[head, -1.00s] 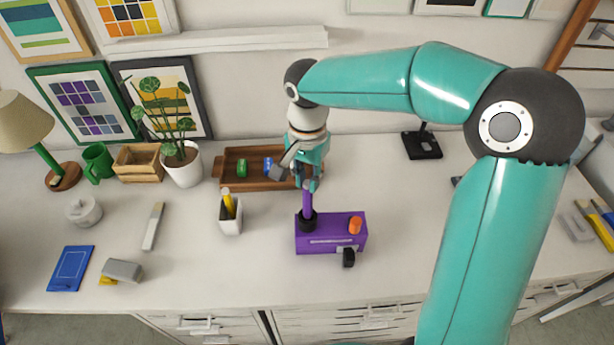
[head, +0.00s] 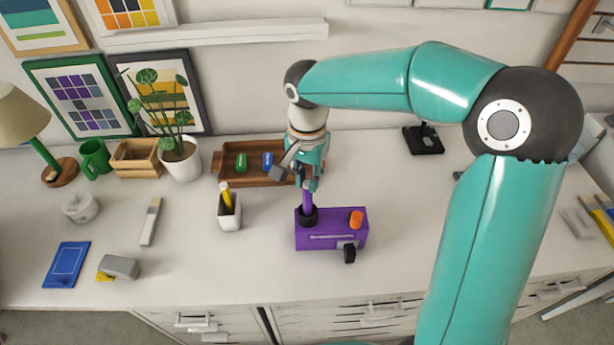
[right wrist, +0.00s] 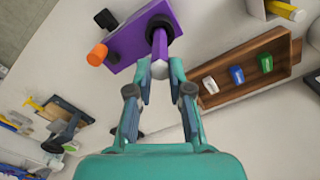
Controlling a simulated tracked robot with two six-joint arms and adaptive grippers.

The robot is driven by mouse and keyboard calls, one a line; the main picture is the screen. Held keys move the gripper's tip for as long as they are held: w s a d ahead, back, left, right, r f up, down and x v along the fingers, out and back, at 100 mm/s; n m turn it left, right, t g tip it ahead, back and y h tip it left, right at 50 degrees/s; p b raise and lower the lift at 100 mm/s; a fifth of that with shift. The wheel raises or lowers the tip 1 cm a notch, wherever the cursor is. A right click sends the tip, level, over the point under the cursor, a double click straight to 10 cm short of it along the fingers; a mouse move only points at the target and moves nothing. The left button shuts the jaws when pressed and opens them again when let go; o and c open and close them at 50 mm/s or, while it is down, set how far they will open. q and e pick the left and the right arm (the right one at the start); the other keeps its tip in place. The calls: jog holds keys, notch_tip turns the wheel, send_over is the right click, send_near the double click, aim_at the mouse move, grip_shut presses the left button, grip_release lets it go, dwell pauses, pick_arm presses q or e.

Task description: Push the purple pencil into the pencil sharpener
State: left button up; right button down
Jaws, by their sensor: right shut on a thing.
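The purple pencil sharpener (head: 330,236) stands on the desk, with an orange knob on top and a black crank at its front right. It also shows in the right wrist view (right wrist: 127,46). The purple pencil (head: 307,201) stands about upright, its lower end inside the sharpener's black ring (head: 308,217). The right wrist view shows the pencil (right wrist: 160,44) passing into the ring, its pale end between my fingers. My right gripper (head: 310,186) is shut on the pencil's upper part, just above the sharpener. The pencil's tip is hidden. My left gripper is not in view.
A white cup (head: 229,217) with a yellow pencil stands left of the sharpener. A wooden tray (head: 232,178) with small coloured blocks lies behind, near my gripper. A plant, stapler and blue notebook are further left. The desk right of the sharpener is clear.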

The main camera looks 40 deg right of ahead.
jog(key=shift+f+b, duration=0.5)
jog(key=shift+f, duration=0.2)
jog(key=c, duration=1)
grip_release()
notch_tip(320, 180, up, 5)
jog(key=p, duration=0.4)
jog(key=shift+r, duration=0.1)
